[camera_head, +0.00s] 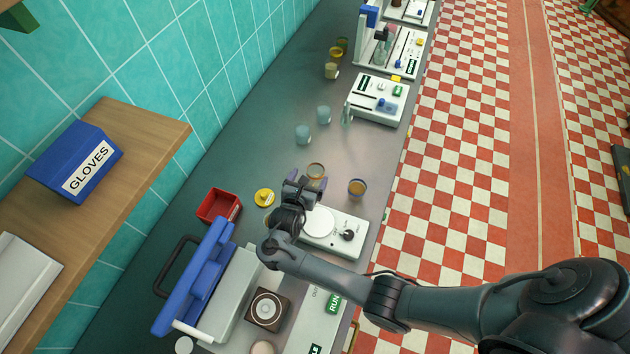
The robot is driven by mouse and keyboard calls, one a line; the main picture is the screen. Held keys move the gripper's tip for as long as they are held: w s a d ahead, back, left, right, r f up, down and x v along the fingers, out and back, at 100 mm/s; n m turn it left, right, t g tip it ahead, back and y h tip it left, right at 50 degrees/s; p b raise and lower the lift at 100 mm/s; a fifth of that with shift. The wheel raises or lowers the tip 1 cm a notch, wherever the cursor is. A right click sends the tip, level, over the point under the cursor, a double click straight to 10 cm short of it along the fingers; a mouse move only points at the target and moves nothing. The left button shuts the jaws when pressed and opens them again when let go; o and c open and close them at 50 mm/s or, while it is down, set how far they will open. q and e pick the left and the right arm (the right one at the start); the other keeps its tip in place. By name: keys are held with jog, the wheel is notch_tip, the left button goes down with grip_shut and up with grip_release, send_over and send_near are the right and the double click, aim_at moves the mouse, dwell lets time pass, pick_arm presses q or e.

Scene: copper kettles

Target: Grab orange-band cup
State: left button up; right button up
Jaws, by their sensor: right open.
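My right gripper (305,182) is open and hangs over the counter, above the back of a white hotplate-like device. A small cup with an orange-brown rim (316,170) stands just beyond its fingers, partly overlapped by them. I cannot tell whether they touch. A second small cup (357,188), bluish with an orange-brown top, stands to the right of the gripper, apart from it. At this size I cannot tell for sure which cup bears the orange band. My left gripper is not in view.
The white device (334,232) lies below the gripper. A yellow round item (264,197) and a red bin (219,206) are to the left. A blue-lidded machine (195,277) stands in front. Clear bluish cups (303,134) stand farther back, with bare counter between.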

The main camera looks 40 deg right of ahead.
aim_at(318, 167)
notch_tip(318, 167, down, 3)
jog(key=shift+f+b, duration=0.1)
jog(key=shift+b, duration=0.65)
jog(key=shift+x, duration=0.9)
jog(key=shift+w+d+b, duration=0.15)
jog(key=shift+d+b, duration=0.15)
jog(key=shift+b, duration=0.15)
jog(key=b+x, duration=0.1)
jog(key=x, duration=0.4)
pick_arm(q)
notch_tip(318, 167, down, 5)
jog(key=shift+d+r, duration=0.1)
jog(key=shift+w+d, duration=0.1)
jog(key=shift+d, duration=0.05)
pick_arm(e)
jog(key=c, duration=1)
jog(key=shift+c, duration=0.2)
